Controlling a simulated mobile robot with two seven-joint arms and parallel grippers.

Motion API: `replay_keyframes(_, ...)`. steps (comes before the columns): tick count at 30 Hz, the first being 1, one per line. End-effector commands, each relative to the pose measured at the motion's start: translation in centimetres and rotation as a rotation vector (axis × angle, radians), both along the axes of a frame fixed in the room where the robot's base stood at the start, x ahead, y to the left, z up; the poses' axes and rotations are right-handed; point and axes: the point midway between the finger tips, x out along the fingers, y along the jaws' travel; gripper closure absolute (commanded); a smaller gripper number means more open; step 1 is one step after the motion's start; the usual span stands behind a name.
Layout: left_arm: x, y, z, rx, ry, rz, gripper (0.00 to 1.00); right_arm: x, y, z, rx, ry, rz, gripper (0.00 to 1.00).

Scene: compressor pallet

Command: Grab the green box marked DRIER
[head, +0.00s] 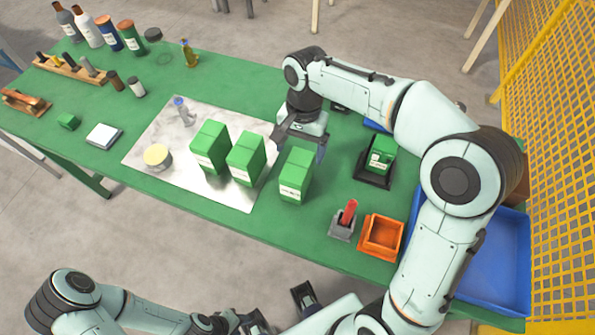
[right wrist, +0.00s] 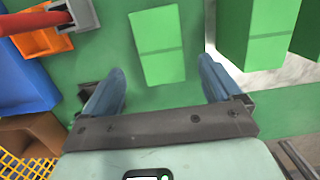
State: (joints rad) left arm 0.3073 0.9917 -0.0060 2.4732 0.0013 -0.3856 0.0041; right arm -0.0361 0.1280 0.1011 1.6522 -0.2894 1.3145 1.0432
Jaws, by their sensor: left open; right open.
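Three green boxes with white labels stand in a row: a left one (head: 209,148), a middle one (head: 246,159) and a right one (head: 296,176). The label print is too small to read, so I cannot tell which is marked DRIER. My right gripper (head: 302,146) is open just behind the right box. In the right wrist view that box (right wrist: 158,45) shows ahead of and partly between the open fingers (right wrist: 160,78), with a gap on each side. My left gripper (head: 278,312) is open and empty in front of the table.
A green block (head: 381,153) sits in a black holder right of my right gripper. A grey holder with a red item (head: 345,220), an orange bin (head: 382,236) and a blue tray (head: 500,262) stand front right. A metal sheet (head: 150,130) lies left. Bottles stand far left.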

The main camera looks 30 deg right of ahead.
Motion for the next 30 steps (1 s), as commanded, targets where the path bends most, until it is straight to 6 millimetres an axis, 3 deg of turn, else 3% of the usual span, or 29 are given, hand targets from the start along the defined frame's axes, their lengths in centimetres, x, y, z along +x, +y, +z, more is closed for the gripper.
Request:
replay_keyframes(1, -0.2, 0.0, -0.4, 0.0, 0.002, 0.0, 0.57, -0.2, 0.1, -1.4, -0.001, 0.006, 0.0, 0.08)
replay_keyframes(6, -0.3, 0.0, -0.8, 0.0, 0.003, 0.0, 0.57, -0.4, 0.4, -4.2, 0.0, 0.004, 0.0, 0.08)
replay_keyframes(14, -0.4, 0.0, -1.1, 0.0, 0.004, 0.0, 0.57, -0.6, 0.7, -6.1, -0.001, 0.002, 0.0, 0.08)
replay_keyframes(21, -0.5, 0.0, -1.5, 0.0, 0.006, 0.0, 0.57, -1.0, 1.4, -9.6, 0.0, 0.004, 0.0, 0.08)
replay_keyframes(30, -0.5, 0.0, -1.5, 0.0, 0.006, 0.0, 0.57, -1.0, 1.5, -10.4, -0.001, -0.001, 0.0, 0.08)
